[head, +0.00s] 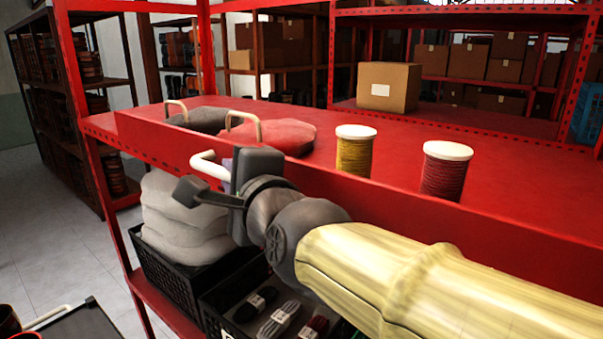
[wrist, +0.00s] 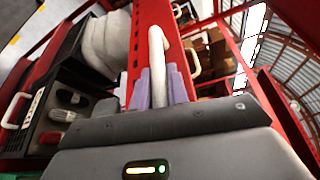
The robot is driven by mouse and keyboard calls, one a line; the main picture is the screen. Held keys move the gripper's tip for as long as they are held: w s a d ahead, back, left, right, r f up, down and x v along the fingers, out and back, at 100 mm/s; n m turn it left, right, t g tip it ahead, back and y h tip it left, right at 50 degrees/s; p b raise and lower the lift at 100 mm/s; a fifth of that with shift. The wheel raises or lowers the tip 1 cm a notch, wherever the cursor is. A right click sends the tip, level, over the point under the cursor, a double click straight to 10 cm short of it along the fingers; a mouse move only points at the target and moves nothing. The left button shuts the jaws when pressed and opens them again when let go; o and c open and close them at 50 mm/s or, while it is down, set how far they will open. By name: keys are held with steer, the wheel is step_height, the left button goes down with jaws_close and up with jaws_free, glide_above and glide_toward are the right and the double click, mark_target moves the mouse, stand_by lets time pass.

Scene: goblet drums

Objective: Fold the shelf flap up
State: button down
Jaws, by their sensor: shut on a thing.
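The shelf flap (head: 400,203) is a long red panel along the front edge of the red shelf, its broad face toward me. Its exact angle is hard to judge. A white bar handle (head: 205,165) sticks out from the flap near its left end. My gripper (head: 228,172) is at this handle, with the jaws shut on it. In the wrist view the white handle (wrist: 156,50) runs between the purple finger pads of my gripper (wrist: 160,90), and the red flap (wrist: 150,15) lies behind it. My gripper and arm hide part of the flap's face.
On the shelf stand a yellow spool (head: 355,153), a dark red spool (head: 443,175), a red handled bag (head: 280,137) and a grey one (head: 200,120). A cardboard box (head: 388,87) sits farther back. Below, a black crate (head: 165,265) holds white folded cloth.

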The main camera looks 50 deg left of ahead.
steer(key=c, duration=1.4)
jaws_free()
steer(key=shift+w, duration=0.15)
steer(key=shift+o, duration=0.2)
steer(key=b, duration=0.4)
steer(key=shift+s+d+f, duration=0.1)
steer(key=shift+s+f, duration=0.15)
steer(key=shift+s, duration=0.1)
steer(key=b, duration=0.3)
steer(key=shift+d+b, duration=0.35)
